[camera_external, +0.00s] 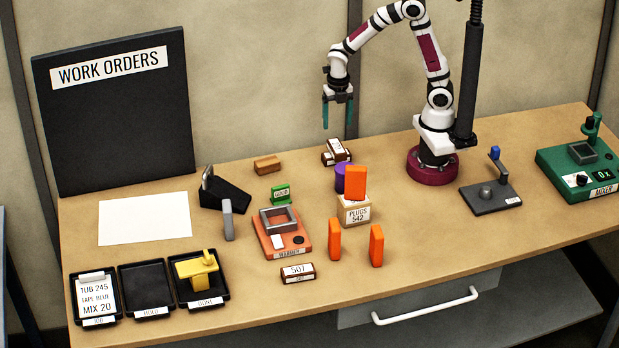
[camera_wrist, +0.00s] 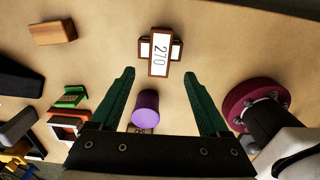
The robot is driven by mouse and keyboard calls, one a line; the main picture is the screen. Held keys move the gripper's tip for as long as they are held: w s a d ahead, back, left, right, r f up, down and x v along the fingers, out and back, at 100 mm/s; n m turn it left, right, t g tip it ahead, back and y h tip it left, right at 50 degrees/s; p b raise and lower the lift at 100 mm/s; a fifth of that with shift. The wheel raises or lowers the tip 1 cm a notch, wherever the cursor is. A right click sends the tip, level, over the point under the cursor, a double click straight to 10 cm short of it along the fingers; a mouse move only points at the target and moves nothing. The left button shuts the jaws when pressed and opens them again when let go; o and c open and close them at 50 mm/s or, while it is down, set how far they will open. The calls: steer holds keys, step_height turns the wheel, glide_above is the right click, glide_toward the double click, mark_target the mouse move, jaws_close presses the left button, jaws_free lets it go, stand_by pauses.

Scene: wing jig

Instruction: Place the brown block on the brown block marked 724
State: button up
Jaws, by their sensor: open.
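My gripper (camera_external: 337,116) is open and empty, its green fingers pointing down above the table. In the wrist view the gripper (camera_wrist: 160,76) has its fingers spread wide. Below it, a dark brown block with a white 270 label (camera_wrist: 159,53) lies across another brown block (camera_wrist: 177,48), whose label is mostly covered. This crossed pair also shows in the external view, as an upper block (camera_external: 338,148) and a lower block (camera_external: 328,160). A plain lighter brown block (camera_external: 267,165) lies to their left. A brown block marked 507 (camera_external: 298,274) lies near the front. I cannot read 724 anywhere.
A purple cylinder (camera_external: 341,178) stands close to the crossed blocks. An orange block (camera_external: 355,183) stands on the PLUGS 542 box (camera_external: 354,213). Two orange blocks (camera_external: 334,239) stand in front. An orange device (camera_external: 270,237), a green block (camera_external: 281,194) and black trays (camera_external: 147,272) are further left.

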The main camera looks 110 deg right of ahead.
steer(key=s+a+r+m+y, duration=0.1)
steer(key=s+a+r+m, duration=0.3)
steer(key=s+a+m, duration=0.3)
steer(key=s+a+r+m, duration=0.4)
steer(key=s+a+m, duration=0.4)
steer(key=m, duration=0.8)
steer(key=shift+a+r+m+y, duration=0.3)
steer(key=shift+a+y, duration=0.1)
steer(key=shift+a, duration=0.35)
